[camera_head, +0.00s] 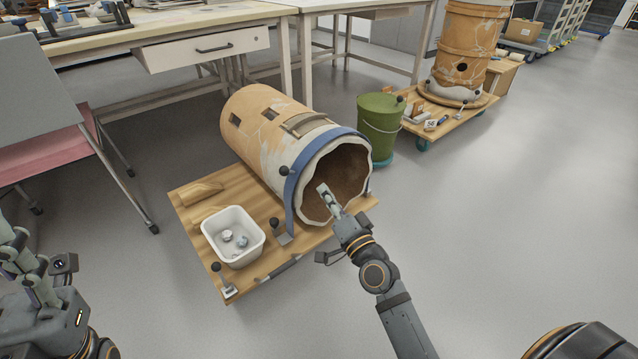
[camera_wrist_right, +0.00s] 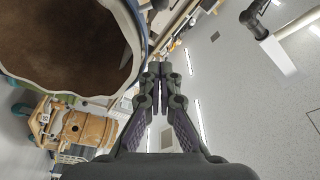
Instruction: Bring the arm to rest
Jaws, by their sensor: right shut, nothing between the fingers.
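My right gripper (camera_head: 326,192) is in front of the open mouth of a large clay vessel (camera_head: 262,135) lying on its side. In the head view its fingertips overlap the dark opening; I cannot tell whether they are inside the rim. In the right wrist view the fingers (camera_wrist_right: 157,72) are together and hold nothing, with the vessel's mouth (camera_wrist_right: 70,45) at upper left. My left gripper (camera_head: 22,255) is at the lower left edge of the head view, partly cut off, and its fingers are not clear.
The vessel rests on a wooden board (camera_head: 192,222) with a white tub (camera_head: 233,236) holding small pieces. A green bucket (camera_head: 379,125) stands behind its mouth. A second vessel (camera_head: 466,50) stands on a wheeled board. A pink chair (camera_head: 45,155) is left. Floor at right is clear.

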